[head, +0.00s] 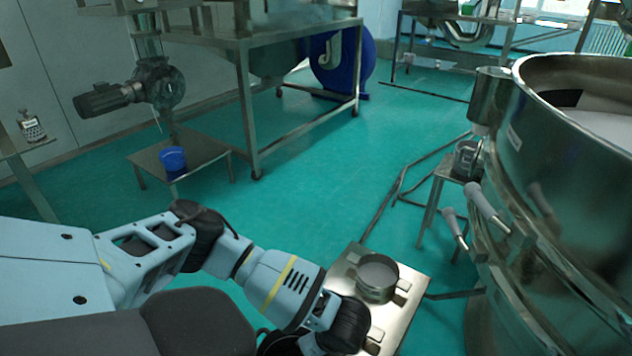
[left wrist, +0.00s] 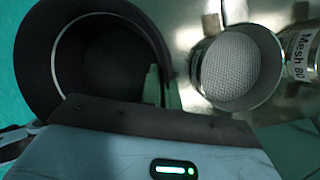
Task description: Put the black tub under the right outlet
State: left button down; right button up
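The black tub (left wrist: 98,65) fills the left of the left wrist view, with its open top and empty inside facing the camera. Its edge also shows low in the head view (head: 283,345), partly hidden by my left arm. My left gripper (left wrist: 162,86) is at the tub's right wall, with one finger inside and one outside, shut on it. The tub seems to overhang the edge of a small metal table (head: 412,290). The large steel sieve (head: 575,130) stands at right, with one outlet (head: 488,98) in view. My right gripper is not in view.
A round mesh sieve (head: 377,278) lies on the small table. A steel stool (head: 430,205) with a metal beaker (head: 465,158) stands below the visible outlet. Clamp handles (head: 487,205) stick out from the large sieve. The green floor in the middle is clear.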

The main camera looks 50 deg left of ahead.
pick_arm(q)
jog(key=shift+f, duration=0.15)
jog(key=c, duration=1.7)
grip_release()
jog(key=shift+p+v, duration=1.3)
jog(key=shift+v, duration=4.85)
